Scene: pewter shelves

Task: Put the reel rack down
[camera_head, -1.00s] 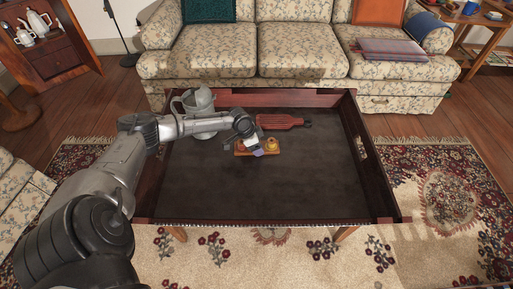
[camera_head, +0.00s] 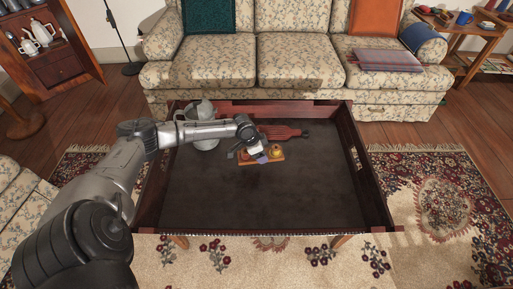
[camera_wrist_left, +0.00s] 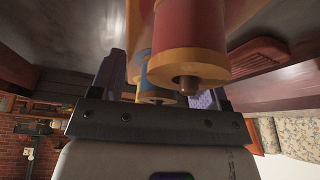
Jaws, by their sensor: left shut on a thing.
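The reel rack (camera_head: 272,157) is a small orange-brown rack with coloured reels, low over the dark tray-like table top (camera_head: 270,200). I cannot tell whether its base touches the surface. My left gripper (camera_head: 261,156) is shut on the rack, at its left part. In the left wrist view the reels (camera_wrist_left: 190,40) show large, red and blue with yellow flanges, between purplish fingers that are partly hidden. My right gripper is not in view.
A red paddle-shaped board (camera_head: 283,132) lies just behind the rack. A grey pitcher (camera_head: 203,127) stands at the table's back left. Raised dark red walls (camera_head: 362,165) edge the table. The front and right of the table top are clear.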

